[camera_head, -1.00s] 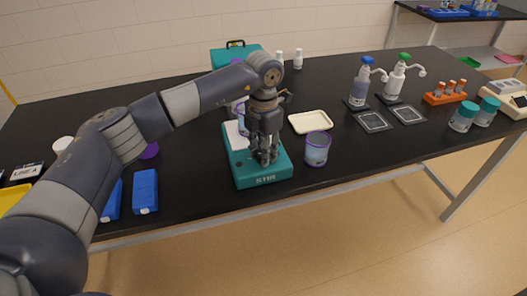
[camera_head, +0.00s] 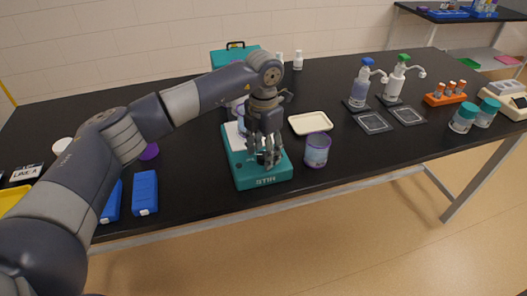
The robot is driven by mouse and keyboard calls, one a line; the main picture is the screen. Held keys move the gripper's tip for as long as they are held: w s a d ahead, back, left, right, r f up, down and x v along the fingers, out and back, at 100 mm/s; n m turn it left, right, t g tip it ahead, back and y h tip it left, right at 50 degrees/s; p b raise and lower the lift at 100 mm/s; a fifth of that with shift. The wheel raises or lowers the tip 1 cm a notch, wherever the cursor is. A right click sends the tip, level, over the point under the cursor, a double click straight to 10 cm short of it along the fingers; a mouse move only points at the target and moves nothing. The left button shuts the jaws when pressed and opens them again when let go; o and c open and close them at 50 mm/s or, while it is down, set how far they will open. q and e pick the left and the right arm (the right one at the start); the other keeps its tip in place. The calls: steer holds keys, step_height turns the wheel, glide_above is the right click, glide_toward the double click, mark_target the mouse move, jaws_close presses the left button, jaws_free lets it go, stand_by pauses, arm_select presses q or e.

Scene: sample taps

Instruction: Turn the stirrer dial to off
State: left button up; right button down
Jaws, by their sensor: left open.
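The stirrer (camera_head: 262,181) is a teal box with a white top plate and the word STIR on its front face, near the table's front edge. My left gripper (camera_head: 266,161) points down over the front part of the stirrer, at its dial (camera_head: 268,157). The dial is dark and mostly hidden behind the fingers, so its setting cannot be read. The fingers are apart on either side of the dial; whether they touch it cannot be told. A clear vessel on the stirrer's plate is partly hidden by my arm. My right gripper is not in view.
A purple-rimmed cup (camera_head: 316,150) stands close to the right of the stirrer. A cream tray (camera_head: 311,123) lies behind it. Two pump bottles (camera_head: 362,85) stand further right. Blue boxes (camera_head: 145,192) lie at the left front. The black table (camera_head: 370,150) is clear right of the cup.

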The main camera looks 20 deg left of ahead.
mark_target(263, 155)
arm_select(q)
step_height(263, 155, up, 12)
steer(key=shift+f, duration=0.25)
stand_by(0.5)
